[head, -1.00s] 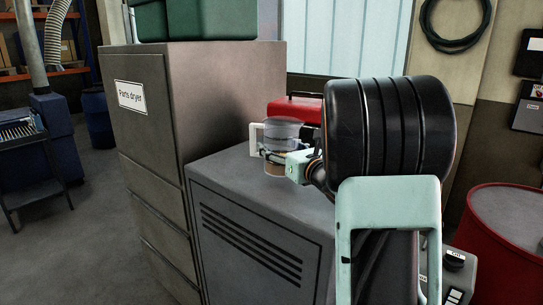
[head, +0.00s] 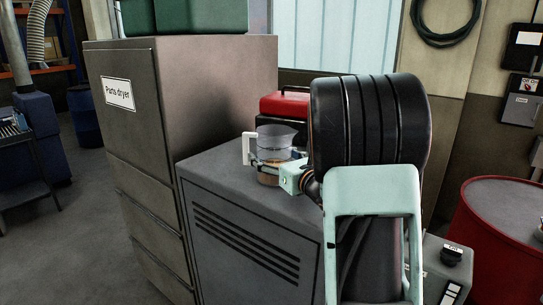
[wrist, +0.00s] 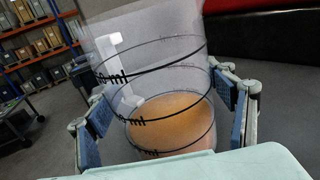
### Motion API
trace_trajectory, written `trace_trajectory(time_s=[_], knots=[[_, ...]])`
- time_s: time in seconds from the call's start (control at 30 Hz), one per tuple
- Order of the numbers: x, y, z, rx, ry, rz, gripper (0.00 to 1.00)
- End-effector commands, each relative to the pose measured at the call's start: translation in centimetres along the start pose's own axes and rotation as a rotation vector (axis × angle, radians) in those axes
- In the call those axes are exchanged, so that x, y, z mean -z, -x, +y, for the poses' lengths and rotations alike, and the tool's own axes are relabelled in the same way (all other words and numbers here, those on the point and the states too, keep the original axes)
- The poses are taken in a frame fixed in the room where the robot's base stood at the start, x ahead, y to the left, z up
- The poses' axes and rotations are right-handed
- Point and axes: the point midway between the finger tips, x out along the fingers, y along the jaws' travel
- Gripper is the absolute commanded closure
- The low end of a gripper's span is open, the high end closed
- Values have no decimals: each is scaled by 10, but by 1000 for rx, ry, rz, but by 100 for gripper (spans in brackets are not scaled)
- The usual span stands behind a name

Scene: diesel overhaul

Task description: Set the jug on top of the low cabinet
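The jug (head: 275,137) is clear with a white handle and an orange-brown content low inside. Whether the jug's base touches the cabinet top I cannot tell.
A red toolbox (head: 287,104) stands behind the jug on the cabinet. The tall parts dryer (head: 135,140) rises directly left, with green bins (head: 200,15) on top. A red drum (head: 500,235) stands at the right. The cabinet top in front of the jug is clear.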

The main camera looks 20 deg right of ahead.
Motion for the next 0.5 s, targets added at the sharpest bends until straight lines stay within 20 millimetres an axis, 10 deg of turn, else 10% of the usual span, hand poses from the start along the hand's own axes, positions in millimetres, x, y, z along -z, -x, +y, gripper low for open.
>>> trace_trajectory(time_s=[0.5], knots=[[0, 12, -1, 2, 0, -1, 17]])
